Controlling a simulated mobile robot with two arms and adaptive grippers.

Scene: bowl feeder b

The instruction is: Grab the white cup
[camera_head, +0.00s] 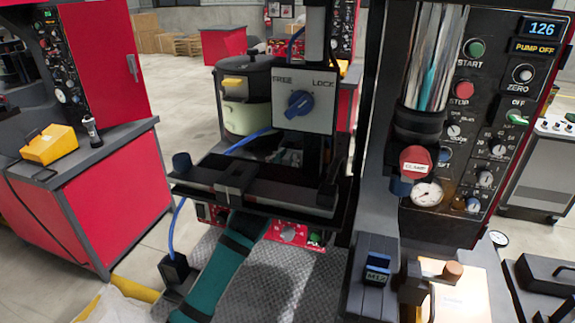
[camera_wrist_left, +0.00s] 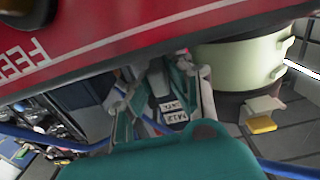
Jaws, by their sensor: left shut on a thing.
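My left arm, teal with dark bands, rises from the bottom in the head view and passes behind a black fixture. Its gripper (camera_head: 288,157) shows only in small part through the gap in that fixture. I cannot pick out a white cup for certain in either view. A pale green-white bowl (camera_head: 243,118) stands behind the fixture, and it also shows in the wrist view (camera_wrist_left: 240,60), apart from the fingers. My right gripper is out of view.
The black fixture (camera_head: 255,188) with a blue LOCK knob (camera_head: 299,103) stands close in front of my left gripper. A control panel (camera_head: 485,120) is on the right. A red cabinet (camera_head: 85,205) is on the left. A red panel (camera_wrist_left: 120,35) crosses the wrist view above the fingers.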

